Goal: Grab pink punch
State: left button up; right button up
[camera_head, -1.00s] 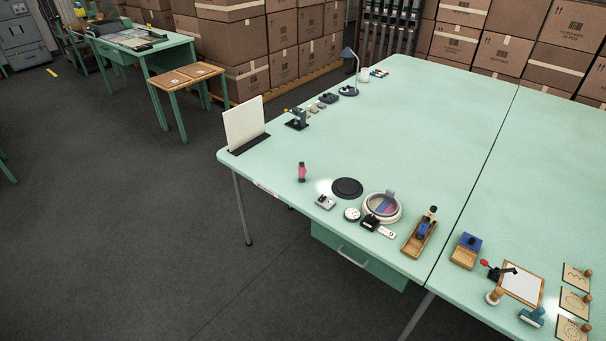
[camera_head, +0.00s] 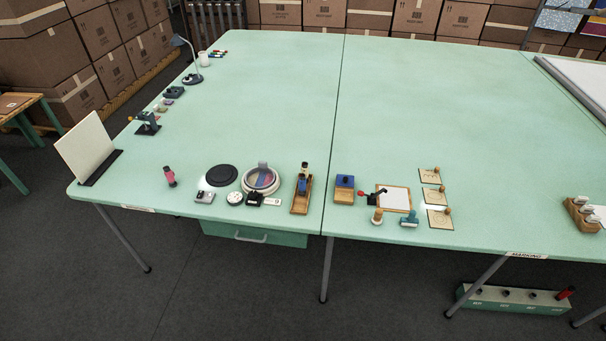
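The pink punch (camera_head: 170,177) is a small upright pink piece with dark ends. It stands on the left part of the pale green table (camera_head: 255,110), near the front edge, left of a black round disc (camera_head: 221,175). Nothing touches it. Neither of my grippers shows in the head view.
A white board (camera_head: 87,147) stands in a slot at the table's left corner. Right of the punch are a small grey device (camera_head: 204,196), a round bowl (camera_head: 261,179), a wooden tray (camera_head: 301,195) and several stamps. A drawer (camera_head: 255,234) hangs under the front edge. The table's middle is clear.

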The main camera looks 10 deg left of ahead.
aim_at(169, 175)
jog(key=u, duration=1.3)
jog(key=z, duration=0.3)
